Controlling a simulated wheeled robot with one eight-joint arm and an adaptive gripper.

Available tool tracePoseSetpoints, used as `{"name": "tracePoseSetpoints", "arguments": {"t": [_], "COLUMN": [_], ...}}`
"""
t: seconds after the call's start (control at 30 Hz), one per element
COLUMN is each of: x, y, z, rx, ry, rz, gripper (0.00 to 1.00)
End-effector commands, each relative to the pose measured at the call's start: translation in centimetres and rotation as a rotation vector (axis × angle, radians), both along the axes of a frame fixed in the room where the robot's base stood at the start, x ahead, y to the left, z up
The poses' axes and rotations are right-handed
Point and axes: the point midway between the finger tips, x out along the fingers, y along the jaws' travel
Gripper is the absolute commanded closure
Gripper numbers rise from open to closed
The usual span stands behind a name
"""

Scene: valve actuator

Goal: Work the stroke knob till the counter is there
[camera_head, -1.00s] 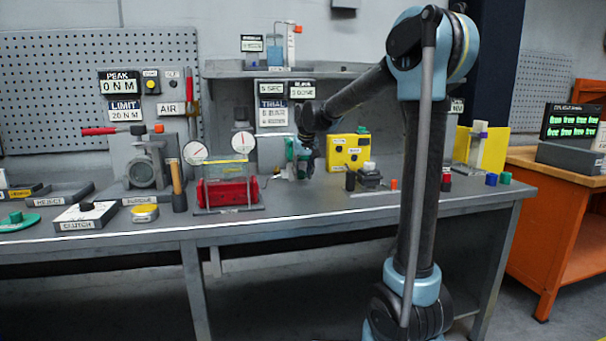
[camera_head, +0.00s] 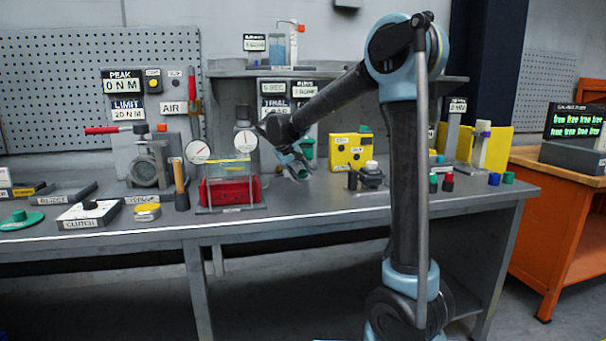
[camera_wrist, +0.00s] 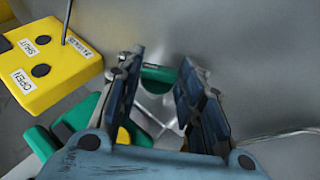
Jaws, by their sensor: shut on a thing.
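My gripper (camera_head: 298,172) reaches down over the bench in the head view, tilted, in front of the green actuator (camera_head: 307,148). In the wrist view my gripper (camera_wrist: 158,95) has its two dark fingers on either side of a small part, which I take for the stroke knob. Its grip is largely hidden by the fingers. A silvery piece with a green top (camera_wrist: 160,75) shows between and beyond the fingers. Small display panels (camera_head: 272,88) stand on the wall behind; their text is too small to read surely, and I cannot tell which one is the counter.
A yellow box (camera_head: 350,152) with black buttons stands right of my gripper; its OPEN and SHUT labels show in the wrist view (camera_wrist: 40,65).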

Motion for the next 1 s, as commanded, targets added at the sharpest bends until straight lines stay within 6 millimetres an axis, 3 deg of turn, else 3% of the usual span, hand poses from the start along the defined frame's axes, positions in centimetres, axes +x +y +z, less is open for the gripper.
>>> {"name": "tracePoseSetpoints", "arguments": {"t": [0.4,0.93,0.97,1.0], "x": [-0.08,-0.11,-0.11,-0.11], "y": [0.49,0.48,0.48,0.49], "z": [-0.37,-0.45,-0.45,-0.46], "rx": [-0.185,-0.209,-0.209,-0.209], "ry": [-0.053,-0.059,-0.059,-0.059], "rz": [0.002,0.002,0.002,0.002], "gripper": [0.89,0.89,0.63,0.54]}}
